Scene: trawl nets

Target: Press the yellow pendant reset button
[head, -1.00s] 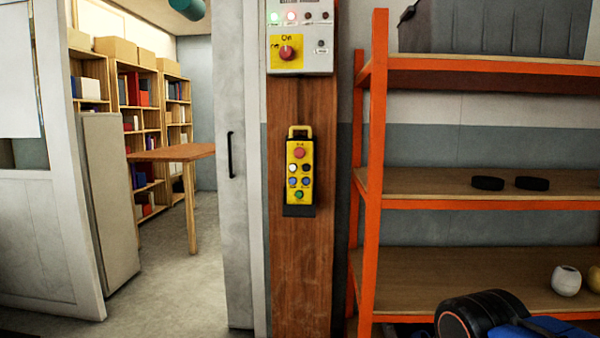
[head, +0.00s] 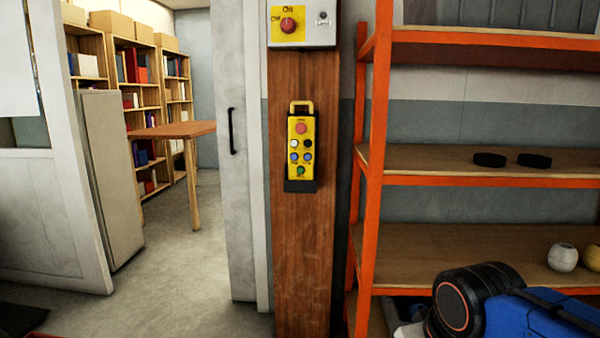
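A yellow pendant (head: 301,149) with a yellow handle loop on top hangs upright on a brown wooden post, near the middle of the head view. Its face carries a red button (head: 301,128) at the top, then white, black and blue buttons, and a green button (head: 300,170) at the bottom. The labels are too small to read, and no button shows clearly as yellow. A dark holder sits at its lower end. My gripper's fingers do not show; a blue and black part of my arm is at the lower right.
A grey control box (head: 302,24) with a red knob on a yellow plate is above the pendant. An orange shelf rack (head: 372,150) stands close right of the post (head: 304,240). A grey sliding door (head: 236,150) and an open doorway are left, with clear floor (head: 185,265).

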